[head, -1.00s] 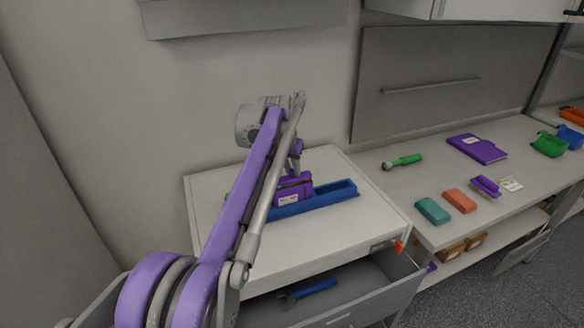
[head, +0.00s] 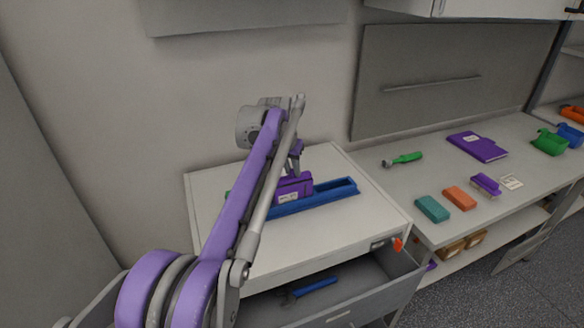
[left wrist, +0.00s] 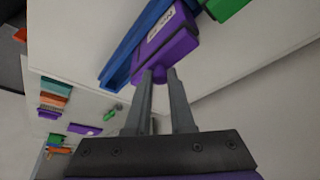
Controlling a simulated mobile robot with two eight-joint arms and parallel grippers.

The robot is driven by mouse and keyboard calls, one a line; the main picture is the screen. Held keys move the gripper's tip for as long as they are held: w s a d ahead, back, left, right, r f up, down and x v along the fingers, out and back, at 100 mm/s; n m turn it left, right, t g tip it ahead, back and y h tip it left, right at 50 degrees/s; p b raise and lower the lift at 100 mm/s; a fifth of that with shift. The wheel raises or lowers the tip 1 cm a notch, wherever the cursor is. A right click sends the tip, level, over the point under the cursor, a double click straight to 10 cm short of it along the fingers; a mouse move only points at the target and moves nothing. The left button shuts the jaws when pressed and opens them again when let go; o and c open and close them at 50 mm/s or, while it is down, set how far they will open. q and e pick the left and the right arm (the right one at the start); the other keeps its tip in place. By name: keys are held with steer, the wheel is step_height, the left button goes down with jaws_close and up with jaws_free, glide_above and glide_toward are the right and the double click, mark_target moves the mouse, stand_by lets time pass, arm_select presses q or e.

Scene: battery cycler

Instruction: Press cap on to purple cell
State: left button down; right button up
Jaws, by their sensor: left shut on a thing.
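The purple cell (head: 293,187) with a white label stands in a blue tray (head: 335,193) on top of the white cabinet. The cell also shows in the left wrist view (left wrist: 168,42), with the blue tray (left wrist: 125,58) beside it. My left gripper (head: 295,168) is above the cell, fingers pointing down. In the left wrist view my fingers (left wrist: 163,72) are shut on a small purple cap (left wrist: 159,75) at the end of the cell. The cap looks in contact with the cell; whether it is fully seated I cannot tell. My right gripper is out of view.
A green block (left wrist: 226,8) is near the cell in the left wrist view. Below the cabinet top an open drawer (head: 345,300) holds a blue-handled tool (head: 315,287). The bench at right holds a teal block (head: 432,208), an orange block (head: 459,198) and a purple binder (head: 478,147).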

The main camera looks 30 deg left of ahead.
arm_select(q)
steer(key=shift+c, duration=1.1)
jaws_free()
steer(key=shift+r, duration=0.1)
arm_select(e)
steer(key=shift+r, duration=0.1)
arm_select(q)
steer(key=shift+r+p, duration=1.3)
steer(key=shift+r, duration=0.95)
steer(key=shift+r+p, duration=0.65)
steer(key=shift+r, duration=0.6)
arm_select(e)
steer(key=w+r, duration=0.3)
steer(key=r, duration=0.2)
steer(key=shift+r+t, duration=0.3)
arm_select(q)
steer(key=shift+f, duration=0.1)
steer(key=c, duration=0.6)
jaws_close()
